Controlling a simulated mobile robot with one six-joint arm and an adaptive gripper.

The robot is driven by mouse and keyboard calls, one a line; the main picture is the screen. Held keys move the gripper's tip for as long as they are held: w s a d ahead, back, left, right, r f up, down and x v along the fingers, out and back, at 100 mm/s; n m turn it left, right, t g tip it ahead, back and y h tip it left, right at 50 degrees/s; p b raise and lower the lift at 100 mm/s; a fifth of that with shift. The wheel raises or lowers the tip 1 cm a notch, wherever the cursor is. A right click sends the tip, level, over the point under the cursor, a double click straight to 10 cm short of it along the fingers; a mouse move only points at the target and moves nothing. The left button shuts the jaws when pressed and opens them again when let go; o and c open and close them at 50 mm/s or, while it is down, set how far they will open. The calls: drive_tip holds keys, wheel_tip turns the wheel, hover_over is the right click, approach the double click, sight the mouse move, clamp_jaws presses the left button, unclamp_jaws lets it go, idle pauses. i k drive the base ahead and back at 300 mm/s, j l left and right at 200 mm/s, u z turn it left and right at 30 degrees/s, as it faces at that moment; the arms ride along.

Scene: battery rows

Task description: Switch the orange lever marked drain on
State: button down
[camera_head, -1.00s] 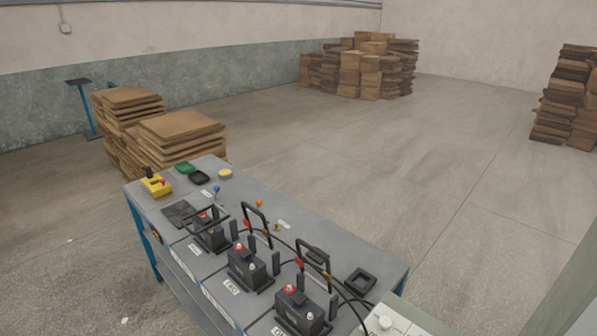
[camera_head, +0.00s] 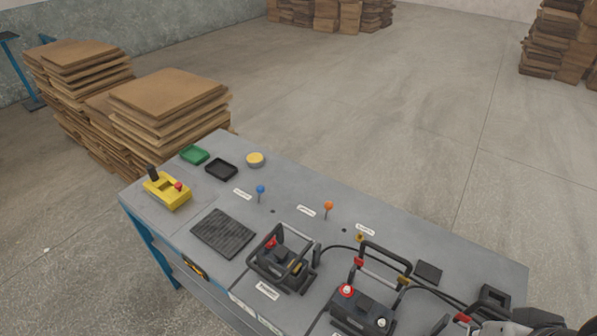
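The orange lever (camera_head: 328,206) stands up from the grey bench top (camera_head: 340,182), with a round orange knob on a short thin stem. A small white label (camera_head: 306,211) lies left of it, too small to read. A blue-knobbed lever (camera_head: 260,189) stands to its left with its own label (camera_head: 243,194). A yellow-topped piece (camera_head: 360,237) stands to its right by another label (camera_head: 365,229). A dark, cut-off shape at the bottom right corner looks like my gripper (camera_head: 545,319). It is well away from the orange lever, and its fingers cannot be made out.
Black batteries with raised handles and cables, including one (camera_head: 283,262), line the bench front. A yellow box with a red button (camera_head: 168,190), a green tray (camera_head: 194,154) and a black tray (camera_head: 221,168) sit left. Stacked cardboard (camera_head: 170,95) stands behind; open floor lies beyond.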

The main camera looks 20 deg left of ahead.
sight(328, 205)
drive_tip(key=i+j, duration=0.1)
drive_tip(key=j, duration=0.45)
drive_tip(key=i+j, duration=0.1)
drive_tip(key=j, duration=0.5)
drive_tip(key=i+j, duration=0.1)
drive_tip(key=j, duration=0.45)
